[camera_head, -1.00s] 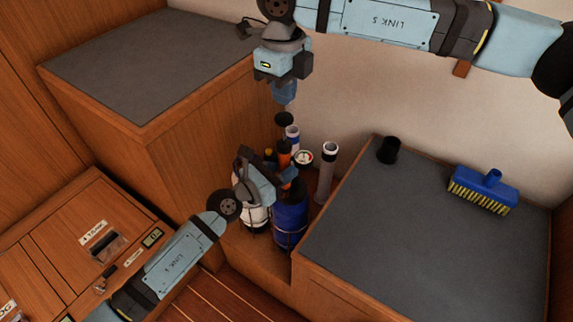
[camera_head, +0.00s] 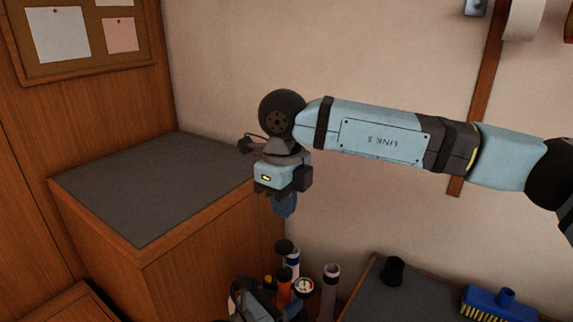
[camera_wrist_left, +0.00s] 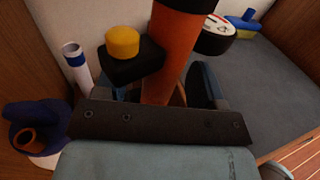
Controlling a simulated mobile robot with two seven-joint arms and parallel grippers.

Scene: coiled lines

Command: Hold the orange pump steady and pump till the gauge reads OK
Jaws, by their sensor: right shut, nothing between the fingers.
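The orange pump (camera_head: 284,291) stands upright in the gap between the two counters, its black knob (camera_head: 284,247) on top. Its orange barrel (camera_wrist_left: 169,65) rises through the left wrist view. The round gauge (camera_head: 304,286) is beside it; it also shows in the left wrist view (camera_wrist_left: 215,35), too small to read. My left gripper (camera_wrist_left: 158,92) is at the barrel, fingers on either side; whether they press on it is unclear. A black block with a yellow cap partly hides one finger. My right gripper (camera_head: 284,212) is shut and empty, pointing down above the knob, apart from it.
A white tube (camera_head: 330,283) stands right of the pump, and another, blue-banded tube (camera_wrist_left: 75,65) stands near it. A black cup (camera_head: 393,271) and a blue brush (camera_head: 499,303) are on the right counter. The left counter (camera_head: 150,185) is bare.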

